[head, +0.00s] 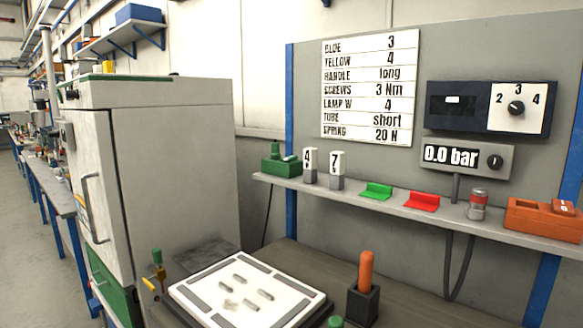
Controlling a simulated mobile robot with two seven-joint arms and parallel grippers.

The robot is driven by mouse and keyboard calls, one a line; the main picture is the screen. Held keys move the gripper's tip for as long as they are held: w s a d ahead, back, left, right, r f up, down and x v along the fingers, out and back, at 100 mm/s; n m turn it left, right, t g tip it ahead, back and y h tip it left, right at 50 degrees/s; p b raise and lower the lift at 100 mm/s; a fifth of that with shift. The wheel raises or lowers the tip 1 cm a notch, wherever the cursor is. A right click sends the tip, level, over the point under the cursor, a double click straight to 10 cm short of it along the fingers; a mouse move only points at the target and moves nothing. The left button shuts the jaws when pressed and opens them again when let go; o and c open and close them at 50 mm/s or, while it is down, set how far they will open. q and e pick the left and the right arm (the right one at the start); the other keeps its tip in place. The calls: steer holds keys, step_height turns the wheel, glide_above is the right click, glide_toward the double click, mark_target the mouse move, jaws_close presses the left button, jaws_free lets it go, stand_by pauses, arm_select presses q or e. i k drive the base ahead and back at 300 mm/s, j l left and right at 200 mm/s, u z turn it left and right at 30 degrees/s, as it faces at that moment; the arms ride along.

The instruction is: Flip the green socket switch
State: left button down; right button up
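A green block (281,167) sits at the left end of the wall shelf. It has a raised green part at its back left and a small pale piece on top at its right; it looks like the green socket, but the switch position is too small to tell. A similar orange block (545,219) at the shelf's right end carries a raised orange piece marked with a 0. Neither of my grippers is in view.
Below are a white plate (215,285) and an orange handle (366,272) in a black holder. A grey cabinet (170,170) stands left.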

mark_target(290, 158)
steer(key=z, duration=0.55)
steer(key=i+j+z, duration=0.1)
steer(key=j+z, duration=0.95)
steer(key=z, duration=0.15)
steer(key=j+z, duration=0.35)
steer(key=k+j, duration=0.1)
steer(key=j, duration=0.25)
steer(key=k+j+z, duration=0.1)
steer(key=j, duration=0.25)
steer(key=k+j, duration=0.15)
steer(key=j, duration=0.2)
steer(key=k+j+z, duration=0.1)
steer(key=j, duration=0.25)
steer(key=k, duration=0.05)
